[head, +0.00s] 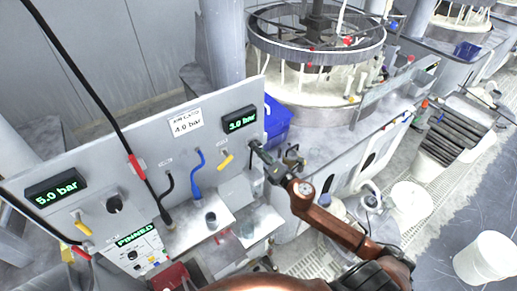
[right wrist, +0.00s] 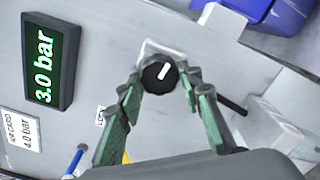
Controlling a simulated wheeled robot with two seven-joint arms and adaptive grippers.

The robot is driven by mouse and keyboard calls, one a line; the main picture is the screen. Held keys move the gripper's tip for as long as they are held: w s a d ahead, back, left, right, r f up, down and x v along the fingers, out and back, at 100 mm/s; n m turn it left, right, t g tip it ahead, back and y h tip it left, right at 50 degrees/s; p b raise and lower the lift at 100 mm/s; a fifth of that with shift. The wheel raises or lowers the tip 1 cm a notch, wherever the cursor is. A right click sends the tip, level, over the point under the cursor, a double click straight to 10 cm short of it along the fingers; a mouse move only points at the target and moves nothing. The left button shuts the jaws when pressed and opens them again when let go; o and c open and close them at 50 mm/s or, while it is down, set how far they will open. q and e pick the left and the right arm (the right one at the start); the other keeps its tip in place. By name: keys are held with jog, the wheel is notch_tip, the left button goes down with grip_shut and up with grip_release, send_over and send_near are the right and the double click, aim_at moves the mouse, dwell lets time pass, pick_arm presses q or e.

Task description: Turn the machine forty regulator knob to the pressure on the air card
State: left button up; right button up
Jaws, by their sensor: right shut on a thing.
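The regulator knob (right wrist: 158,76) is black with a white pointer line and sits on the grey panel, below the right-hand display in the head view, where my gripper hides it. My right gripper (right wrist: 160,80) is shut on this knob, one finger on each side. The display (head: 240,119) beside it reads 3.0 bar; it also shows in the right wrist view (right wrist: 50,62). The white air card (head: 186,123) on the panel reads 4.0 bar. My left gripper is not in view.
A second display (head: 56,188) reads 5.0 bar at the panel's left, with another black knob (head: 114,204) beside it. Blue, black and yellow hoses or levers stick out of the panel. A blue bin (head: 277,122) stands behind its right edge. A white bucket (head: 486,258) is on the floor.

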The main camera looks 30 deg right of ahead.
jog(key=shift+r+m+p, duration=0.15)
jog(key=shift+m+p, duration=1.15)
jog(key=shift+m, duration=2.3)
jog(key=o, duration=1.2)
jog(key=shift+c, duration=0.2)
jog(key=s, duration=1.2)
jog(key=shift+d, duration=0.45)
